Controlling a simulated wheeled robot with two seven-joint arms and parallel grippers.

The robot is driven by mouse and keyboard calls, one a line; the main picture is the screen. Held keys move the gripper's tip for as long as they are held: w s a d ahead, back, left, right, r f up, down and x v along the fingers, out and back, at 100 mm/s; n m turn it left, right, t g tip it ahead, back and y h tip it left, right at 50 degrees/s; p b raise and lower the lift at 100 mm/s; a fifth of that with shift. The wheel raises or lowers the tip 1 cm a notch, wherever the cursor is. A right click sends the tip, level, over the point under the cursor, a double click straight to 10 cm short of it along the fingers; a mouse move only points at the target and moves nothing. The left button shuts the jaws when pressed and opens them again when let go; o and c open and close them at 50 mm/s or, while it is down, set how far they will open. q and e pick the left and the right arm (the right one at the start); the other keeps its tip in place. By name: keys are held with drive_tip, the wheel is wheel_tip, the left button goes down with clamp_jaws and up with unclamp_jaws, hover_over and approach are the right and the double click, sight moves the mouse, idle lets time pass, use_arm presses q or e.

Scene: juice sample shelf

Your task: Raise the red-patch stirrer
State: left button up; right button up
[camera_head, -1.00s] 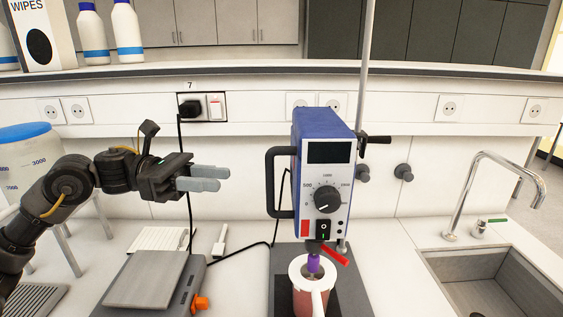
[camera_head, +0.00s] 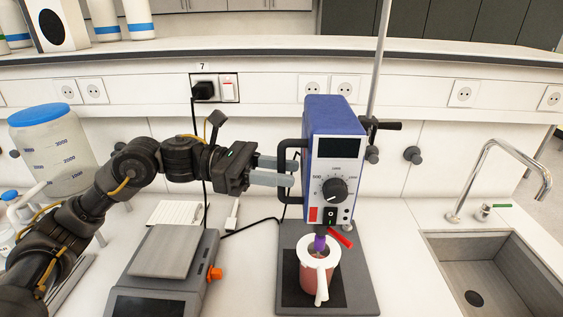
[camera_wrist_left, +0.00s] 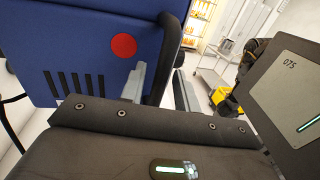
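The stirrer (camera_head: 335,160) is a blue box with a dial, a small dark display and a red square on its front. It is mounted on a vertical rod, above a mug (camera_head: 318,270) of reddish liquid. In the left wrist view, a round red patch (camera_wrist_left: 123,45) shows on its blue side. My left gripper (camera_head: 274,170) is at the stirrer's black handle (camera_head: 290,143). In the left wrist view, the handle lies between its two grey fingers, which stand apart; firm contact is not visible. My right gripper is not in view.
A scale (camera_head: 165,258) stands left of the stirrer's base plate (camera_head: 355,298). A large blue-lidded jar (camera_head: 52,155) is at the left. A sink (camera_head: 495,270) with a tap is at the right. A dark clamp knob (camera_head: 385,124) sits on the rod. A cable runs behind the handle.

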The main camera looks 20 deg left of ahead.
use_arm(q)
drive_tip(key=shift+d, duration=0.2)
clamp_jaws()
idle(0.3)
